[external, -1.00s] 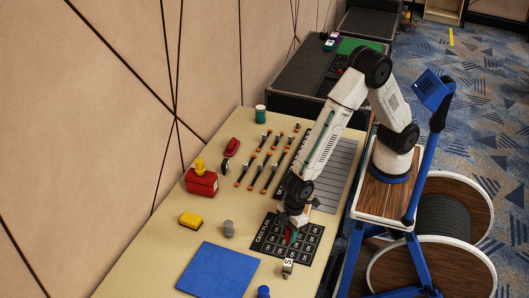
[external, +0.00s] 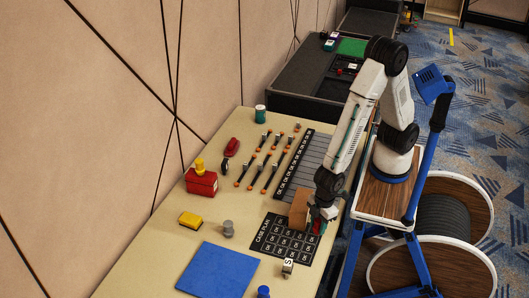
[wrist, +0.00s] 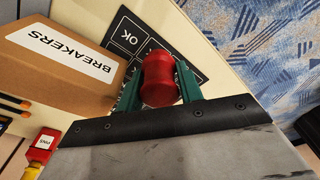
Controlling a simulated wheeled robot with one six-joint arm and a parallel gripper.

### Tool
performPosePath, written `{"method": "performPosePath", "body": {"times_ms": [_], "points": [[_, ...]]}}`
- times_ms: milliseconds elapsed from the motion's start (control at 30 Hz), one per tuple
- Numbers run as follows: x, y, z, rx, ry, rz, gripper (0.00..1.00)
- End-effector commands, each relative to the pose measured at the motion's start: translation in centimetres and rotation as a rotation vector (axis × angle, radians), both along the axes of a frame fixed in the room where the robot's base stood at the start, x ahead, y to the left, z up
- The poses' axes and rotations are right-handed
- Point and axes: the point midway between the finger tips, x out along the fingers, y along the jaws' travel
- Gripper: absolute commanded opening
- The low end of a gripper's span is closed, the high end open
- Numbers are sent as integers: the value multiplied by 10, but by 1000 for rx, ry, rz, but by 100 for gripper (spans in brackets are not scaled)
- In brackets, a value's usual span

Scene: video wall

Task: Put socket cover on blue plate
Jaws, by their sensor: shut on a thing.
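My gripper (external: 322,218) is at the right side of the table, over the right edge of the black CASE PLAN sheet. In the wrist view its green fingers stand on both sides of a red rounded piece (wrist: 158,80) and are shut on it. Only a bit of this red piece shows in the external view. It may be the socket cover, but I cannot tell for sure. The blue plate (external: 220,271) lies flat and empty at the near left of the table, apart from my gripper.
A brown BREAKERS box (external: 299,206) stands right beside my gripper; it also shows in the wrist view (wrist: 70,60). The CASE PLAN sheet (external: 285,240), a small S block (external: 288,268), a grey knob (external: 228,229) and a yellow block (external: 190,219) lie around the plate.

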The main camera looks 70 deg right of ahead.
Motion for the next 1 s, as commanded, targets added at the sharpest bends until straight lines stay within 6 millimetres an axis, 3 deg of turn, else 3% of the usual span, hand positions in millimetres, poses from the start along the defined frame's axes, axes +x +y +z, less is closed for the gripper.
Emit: {"method": "performPosePath", "body": {"times_ms": [100, 300, 567, 1000], "points": [[34, 37, 0, 7, -5, -2, 15], [81, 90, 10, 14, -10, 36, 15], [102, 118, 23, 4, -8, 100, 15], [187, 191, 11, 4, -8, 101, 15]]}}
